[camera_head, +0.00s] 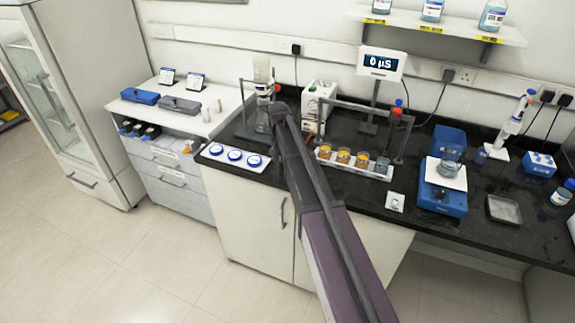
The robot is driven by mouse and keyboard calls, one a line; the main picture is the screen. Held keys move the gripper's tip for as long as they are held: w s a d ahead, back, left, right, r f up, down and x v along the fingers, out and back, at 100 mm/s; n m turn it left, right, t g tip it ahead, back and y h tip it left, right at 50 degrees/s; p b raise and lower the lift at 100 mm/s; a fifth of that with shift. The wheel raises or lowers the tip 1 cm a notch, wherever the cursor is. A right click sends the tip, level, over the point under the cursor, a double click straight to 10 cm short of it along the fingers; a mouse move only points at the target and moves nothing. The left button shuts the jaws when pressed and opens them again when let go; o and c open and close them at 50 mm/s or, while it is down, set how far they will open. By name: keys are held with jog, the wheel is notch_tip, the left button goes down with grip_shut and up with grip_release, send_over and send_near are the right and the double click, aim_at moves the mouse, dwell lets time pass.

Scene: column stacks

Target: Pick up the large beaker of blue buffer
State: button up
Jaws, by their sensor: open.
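A glass beaker (451,168) with pale bluish-grey contents stands upright on a blue bench device (441,198) at the right of the dark bench. It is the largest beaker I can make out, but its colour is too faint to confirm blue buffer. My arm reaches in from the bottom middle. Its dark end, with my gripper (278,112), is over the bench at the left column stand, far to the left of the beaker. The gripper is open, though its fingers are hard to make out. A glass vessel (262,121) at that stand is partly hidden by my arm.
A white rack (324,160) of small cups with orange and grey-blue contents sits mid-bench. A stand (403,140) and a display on a post (383,64) rise behind it.

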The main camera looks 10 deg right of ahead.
grip_shut()
dwell(0.3)
jog(key=shift+r+p, duration=0.35)
jog(key=shift+p, duration=0.05)
dwell(0.3)
jog(key=shift+r+p, duration=1.6)
jog(key=s+a+r+p, duration=0.1)
jog(key=s, duration=1.4)
jog(key=shift+s+a, duration=0.15)
jog(key=shift+s, duration=0.2)
jog(key=shift+s, duration=0.15)
